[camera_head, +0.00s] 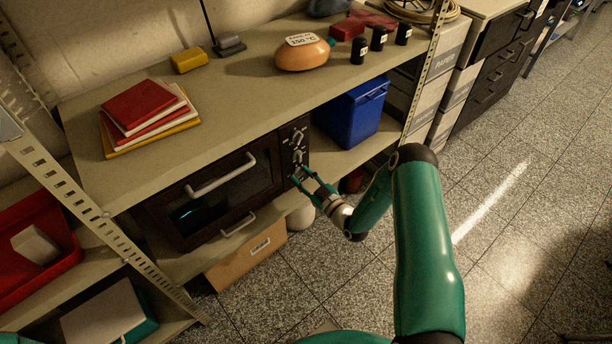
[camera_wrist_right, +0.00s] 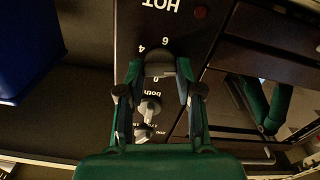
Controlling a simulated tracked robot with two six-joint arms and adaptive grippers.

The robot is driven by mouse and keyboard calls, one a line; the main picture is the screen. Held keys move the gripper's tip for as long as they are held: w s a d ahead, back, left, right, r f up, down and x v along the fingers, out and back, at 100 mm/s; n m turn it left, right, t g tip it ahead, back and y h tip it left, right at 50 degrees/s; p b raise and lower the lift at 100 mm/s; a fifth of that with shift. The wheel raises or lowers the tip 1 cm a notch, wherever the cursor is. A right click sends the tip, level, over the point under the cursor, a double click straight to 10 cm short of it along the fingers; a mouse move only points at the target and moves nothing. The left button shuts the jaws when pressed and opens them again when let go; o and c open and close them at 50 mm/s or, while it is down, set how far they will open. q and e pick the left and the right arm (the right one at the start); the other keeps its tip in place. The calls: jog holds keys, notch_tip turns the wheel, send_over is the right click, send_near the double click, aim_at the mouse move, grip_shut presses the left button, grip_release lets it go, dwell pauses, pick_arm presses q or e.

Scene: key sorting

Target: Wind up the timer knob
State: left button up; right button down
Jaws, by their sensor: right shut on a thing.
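The dark toaster oven (camera_head: 167,222) sits on the middle shelf, with its knob panel at its right end. My right gripper (camera_head: 298,173) is at the lower part of that panel, below the other knobs (camera_head: 298,143). In the wrist view my right gripper (camera_wrist_right: 159,68) is shut on the timer knob (camera_wrist_right: 158,57), with one finger on each side of it. Numbers are printed around this knob, and upside-down "HOT" lettering and a small red lamp show near it. Two other knobs (camera_wrist_right: 149,108) show between the fingers, nearer my palm. My left gripper is not in view.
A blue bin (camera_head: 350,112) stands right of the oven, and a cardboard box (camera_head: 247,262) below it. The shelf above holds books (camera_head: 143,105), an orange rounded object (camera_head: 302,55) and several black canisters (camera_head: 358,50). A perforated post (camera_head: 424,75) rises at the right.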

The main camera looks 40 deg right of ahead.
jog(key=shift+s+d+f, duration=0.1)
jog(key=shift+s+f, duration=0.05)
jog(key=shift+f, duration=0.25)
jog(key=c, duration=0.8)
grip_release()
jog(key=shift+o, duration=0.2)
jog(key=shift+r, duration=0.15)
jog(key=s, duration=1.2)
jog(key=shift+d, duration=0.45)
jog(key=shift+w, duration=0.1)
